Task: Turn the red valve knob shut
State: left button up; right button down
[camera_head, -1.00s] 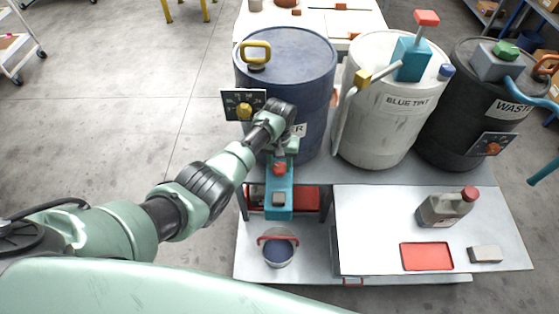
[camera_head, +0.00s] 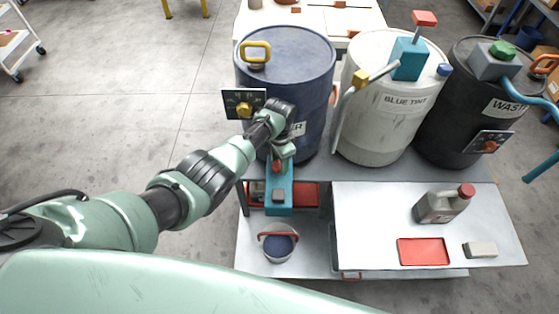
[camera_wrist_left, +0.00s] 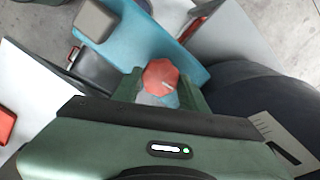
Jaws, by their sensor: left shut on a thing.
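The red valve knob (camera_head: 277,167) sits on the teal tap body (camera_head: 279,199) in front of the blue drum (camera_head: 310,70). My left gripper (camera_head: 280,162) reaches down to it and is shut on it. In the left wrist view the knob (camera_wrist_left: 161,74) shows between the two green fingers of the gripper (camera_wrist_left: 160,88), with a small pale mark on its face. A grey block (camera_head: 279,194) is on the outer end of the teal body; it also shows in the wrist view (camera_wrist_left: 94,20). My right gripper is not in view.
A bucket with a red handle (camera_head: 278,243) stands below the tap. A black panel with a yellow knob (camera_head: 243,108) is close beside my wrist. A white drum (camera_head: 380,120) and a black drum (camera_head: 440,130) stand to the right. A grey jug (camera_head: 440,207) and red tray (camera_head: 423,251) are on the white table.

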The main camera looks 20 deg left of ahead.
pick_arm(q)
jog(key=shift+m, duration=0.6)
jog(key=o, duration=1.4)
jog(key=shift+c, duration=0.2)
notch_tip(320, 180, up, 8)
jog(key=shift+f+p, duration=0.1)
jog(key=shift+p, duration=0.95)
